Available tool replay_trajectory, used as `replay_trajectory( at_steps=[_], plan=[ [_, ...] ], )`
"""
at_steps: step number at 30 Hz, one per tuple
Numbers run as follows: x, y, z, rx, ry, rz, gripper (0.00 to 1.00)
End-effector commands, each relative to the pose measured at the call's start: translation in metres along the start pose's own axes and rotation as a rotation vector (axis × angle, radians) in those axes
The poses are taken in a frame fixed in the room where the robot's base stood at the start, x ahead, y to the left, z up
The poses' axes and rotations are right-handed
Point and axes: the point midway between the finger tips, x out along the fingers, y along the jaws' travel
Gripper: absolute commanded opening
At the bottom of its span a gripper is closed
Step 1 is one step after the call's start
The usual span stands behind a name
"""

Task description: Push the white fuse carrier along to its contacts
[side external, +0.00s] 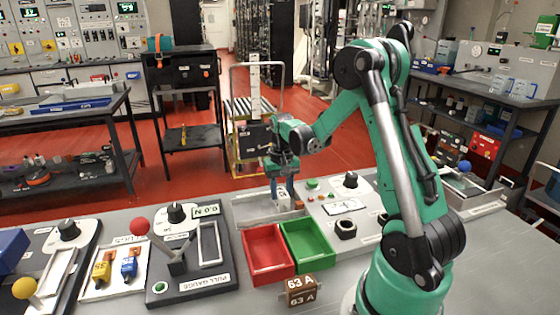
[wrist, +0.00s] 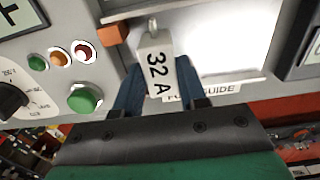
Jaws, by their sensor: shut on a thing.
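The white fuse carrier (wrist: 157,68), marked "32 A", stands between the blue fingers of my gripper (wrist: 158,88) in the wrist view. The fingers are shut on it, one on each side. In the side view my gripper (side external: 285,194) points down at the carrier (side external: 283,205), low over the pale guide plate (side external: 250,211). A label ending in "GUIDE" (wrist: 215,90) is partly covered by a finger. An orange-brown block (wrist: 111,35) sits at the guide's left end in the wrist view, apart from the carrier. The carrier's underside is hidden.
A red tray (side external: 267,273) and green tray (side external: 328,245) stand in front of the guide. A brown "63 A" block (side external: 301,299) is nearer the front edge. A panel with a black knob (side external: 351,180) is right. The pull gauge's red-balled lever (side external: 140,225) rises at left.

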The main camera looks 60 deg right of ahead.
Motion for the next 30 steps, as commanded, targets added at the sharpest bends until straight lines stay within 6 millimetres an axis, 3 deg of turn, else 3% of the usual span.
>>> replay_trajectory(
  at_steps=[23, 24, 27, 28, 30],
  plan=[
    [0.0, 0.024, 0.0, 0.001, 0.0, 0.0, 0.0],
    [0.0, 0.024, 0.0, 0.0, 0.0, 0.0, 0.39],
    [0.0, 0.024, 0.0, 0.0, 0.0, 0.001, 0.67],
    [0.0, 0.024, 0.0, 0.0, 0.0, 0.001, 0.73],
    [0.0, 0.024, 0.0, 0.0, 0.0, 0.0, 0.73]
  ],
)
